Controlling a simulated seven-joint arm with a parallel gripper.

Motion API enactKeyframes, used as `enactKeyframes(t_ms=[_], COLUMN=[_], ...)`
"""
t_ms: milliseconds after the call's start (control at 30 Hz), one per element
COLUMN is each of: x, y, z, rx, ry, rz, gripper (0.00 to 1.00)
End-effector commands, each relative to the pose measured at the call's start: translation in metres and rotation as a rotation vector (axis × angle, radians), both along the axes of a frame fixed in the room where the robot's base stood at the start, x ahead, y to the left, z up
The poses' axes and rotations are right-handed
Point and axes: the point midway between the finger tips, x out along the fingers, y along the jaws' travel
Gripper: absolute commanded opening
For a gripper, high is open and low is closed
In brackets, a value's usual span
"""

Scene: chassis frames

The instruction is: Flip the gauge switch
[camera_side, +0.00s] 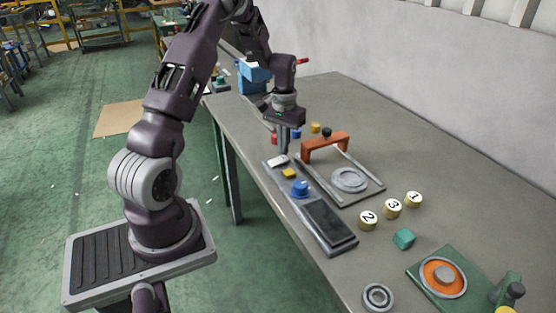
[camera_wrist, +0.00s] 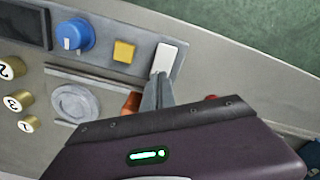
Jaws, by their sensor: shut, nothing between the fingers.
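A long grey panel (camera_side: 318,215) lies on the table and carries a white switch (camera_side: 278,160), a yellow button (camera_side: 289,173), a blue knob (camera_side: 300,188) and a dark screen (camera_side: 330,222). The white switch also shows in the wrist view (camera_wrist: 166,56), as a plain pale block at the panel's end. My gripper (camera_side: 285,151) points down at that end of the panel, its fingers shut and empty. In the wrist view its fingertips (camera_wrist: 160,77) are right at the switch's near edge. I cannot tell whether they touch it.
A frame with an orange handle (camera_side: 326,146) and a round plate (camera_side: 349,180) stands beside the panel. A blue box (camera_side: 252,82) stands at the far end.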

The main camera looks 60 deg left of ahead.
Motion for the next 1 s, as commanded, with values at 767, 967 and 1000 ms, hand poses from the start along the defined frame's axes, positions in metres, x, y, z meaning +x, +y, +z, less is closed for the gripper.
enactKeyframes(t_ms=[767,967,1000], x=[0.000,0.000,0.000], y=[0.000,0.000,0.000], z=[-0.010,-0.013,-0.014], rx=[0.000,0.000,0.000], ry=[0.000,0.000,0.000], rz=[0.000,0.000,0.000], gripper=[0.00,0.00,0.00])
